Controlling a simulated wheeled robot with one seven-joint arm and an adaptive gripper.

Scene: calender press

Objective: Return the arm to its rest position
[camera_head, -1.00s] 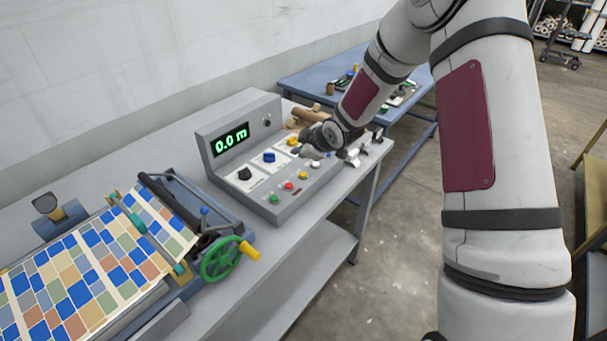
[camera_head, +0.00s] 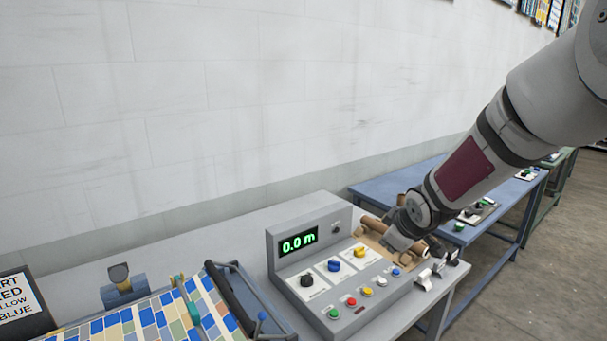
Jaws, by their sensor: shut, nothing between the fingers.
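My grey arm with a dark red panel (camera_head: 466,170) comes in from the upper right and reaches down to the left. My gripper (camera_head: 393,242) is shut and empty. It hangs over the right end of the grey control box (camera_head: 290,220), to the right of the yellow knob (camera_head: 360,251). The arm is still stretched out over the bench. Whether the fingertips touch the box cannot be told.
The box has a green "0.0 m" display (camera_head: 299,243), black and blue knobs and several small buttons. Brown rolls (camera_head: 377,226) lie behind my gripper. A patterned sheet (camera_head: 150,322) is at lower left. A blue table (camera_head: 375,190) stands behind; floor is open at right.

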